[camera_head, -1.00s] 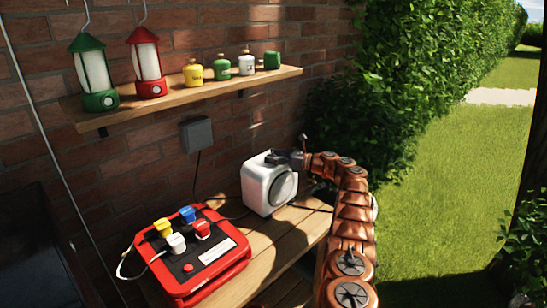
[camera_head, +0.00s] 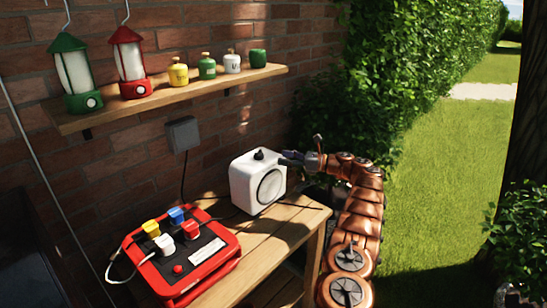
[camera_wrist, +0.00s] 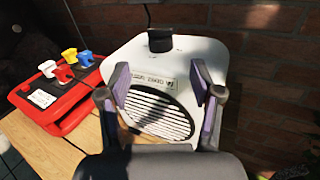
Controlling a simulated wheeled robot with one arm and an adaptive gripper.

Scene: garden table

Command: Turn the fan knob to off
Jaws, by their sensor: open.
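The fan (camera_head: 258,184) is a white box with a round grille, standing on the wooden table. Its black knob (camera_head: 259,154) sits on top; the knob also shows in the wrist view (camera_wrist: 160,39). Which way the knob points is too small to tell. My gripper (camera_head: 284,158) is at the right of the fan's top, apart from the knob. In the wrist view my gripper (camera_wrist: 159,88) is open and empty, with its two purple-padded fingers in front of the grille and label and the knob beyond the fingertips.
A shelf (camera_head: 160,104) with two lanterns and several small bottles is on the brick wall above. A grey wall box (camera_head: 183,134) has a hanging cable.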

